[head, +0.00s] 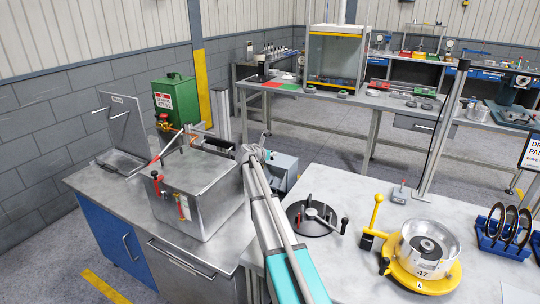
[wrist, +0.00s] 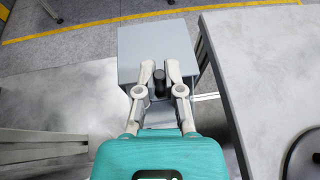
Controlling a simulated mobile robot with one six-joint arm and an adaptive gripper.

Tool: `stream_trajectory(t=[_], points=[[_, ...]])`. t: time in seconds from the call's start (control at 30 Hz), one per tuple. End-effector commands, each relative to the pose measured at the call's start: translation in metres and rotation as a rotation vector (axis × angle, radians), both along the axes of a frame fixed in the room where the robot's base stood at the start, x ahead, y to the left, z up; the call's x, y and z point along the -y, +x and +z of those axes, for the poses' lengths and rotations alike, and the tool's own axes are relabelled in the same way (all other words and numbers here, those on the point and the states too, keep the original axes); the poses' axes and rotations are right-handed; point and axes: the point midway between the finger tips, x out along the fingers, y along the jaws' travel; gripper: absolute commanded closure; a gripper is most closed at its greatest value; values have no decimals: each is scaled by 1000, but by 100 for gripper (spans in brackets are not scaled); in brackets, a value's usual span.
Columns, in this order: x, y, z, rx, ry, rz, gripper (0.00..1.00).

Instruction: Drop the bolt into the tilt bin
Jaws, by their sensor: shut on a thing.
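My gripper (wrist: 160,70) is shut on a dark, short cylindrical piece, the bolt (wrist: 159,86), which shows between the two pale fingers in the wrist view. A grey-blue box (wrist: 150,38), which looks like the tilt bin, lies under and beyond the fingertips. In the head view the same box (head: 285,171) stands in the gap between the two benches, just right of my gripper (head: 252,153). The bolt is not clear in the head view. I cannot tell the height of the gripper above the box, nor see an opening in it.
A steel tank (head: 200,204) with red clamps stands on the left bench, close to my arm. The right table (head: 340,262) holds a black round plate (head: 312,217) with handles and a yellow fixture (head: 424,262) bearing a metal housing. A green can (head: 175,101) stands behind.

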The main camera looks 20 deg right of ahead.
Motion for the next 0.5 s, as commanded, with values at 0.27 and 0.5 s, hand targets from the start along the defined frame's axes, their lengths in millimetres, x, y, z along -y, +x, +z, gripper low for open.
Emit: stream_trajectory(t=[0.27, 0.5], points=[[1, 0, -25, 0, 0, -1, 100], [1, 0, -42, 0, 0, -1, 100]])
